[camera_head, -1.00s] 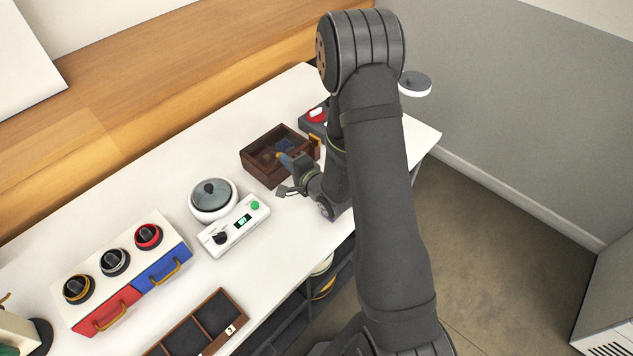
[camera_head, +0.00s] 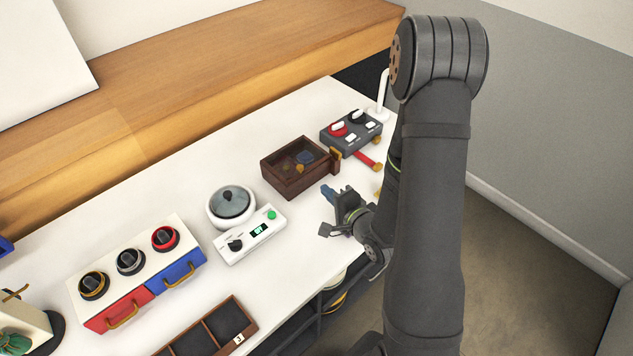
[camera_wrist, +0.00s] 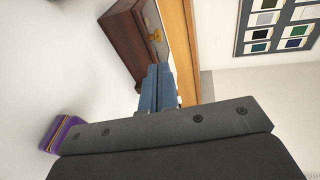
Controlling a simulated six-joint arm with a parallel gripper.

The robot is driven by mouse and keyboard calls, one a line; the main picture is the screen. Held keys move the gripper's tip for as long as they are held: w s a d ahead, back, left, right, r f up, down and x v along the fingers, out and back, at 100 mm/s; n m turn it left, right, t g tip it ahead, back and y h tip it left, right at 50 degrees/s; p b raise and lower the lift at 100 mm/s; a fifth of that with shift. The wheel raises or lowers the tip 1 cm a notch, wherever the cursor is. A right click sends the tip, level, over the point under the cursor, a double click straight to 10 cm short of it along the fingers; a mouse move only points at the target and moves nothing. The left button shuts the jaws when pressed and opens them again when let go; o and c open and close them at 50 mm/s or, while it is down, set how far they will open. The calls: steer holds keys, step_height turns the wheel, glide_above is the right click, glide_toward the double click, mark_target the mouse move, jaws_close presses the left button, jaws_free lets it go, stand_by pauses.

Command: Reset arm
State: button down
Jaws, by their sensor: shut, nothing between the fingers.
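My gripper (camera_head: 328,193) is at the right part of the white table, just in front of the dark wooden box. Its blue fingers are together with nothing between them. In the wrist view the shut fingers (camera_wrist: 157,88) point toward the box's side and the wooden ledge behind. My dark arm hides part of the table's right end.
A white pot (camera_head: 231,221), a white panel (camera_head: 233,258), a drawer unit (camera_head: 187,243) and a divided tray (camera_head: 250,330) lie left. A purple item (camera_wrist: 66,132) shows in the wrist view.

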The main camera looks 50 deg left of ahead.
mark_target(301, 169)
steer(key=shift+v, duration=1.65)
steer(key=x, duration=1.4)
steer(key=c, duration=2.2)
jaws_free()
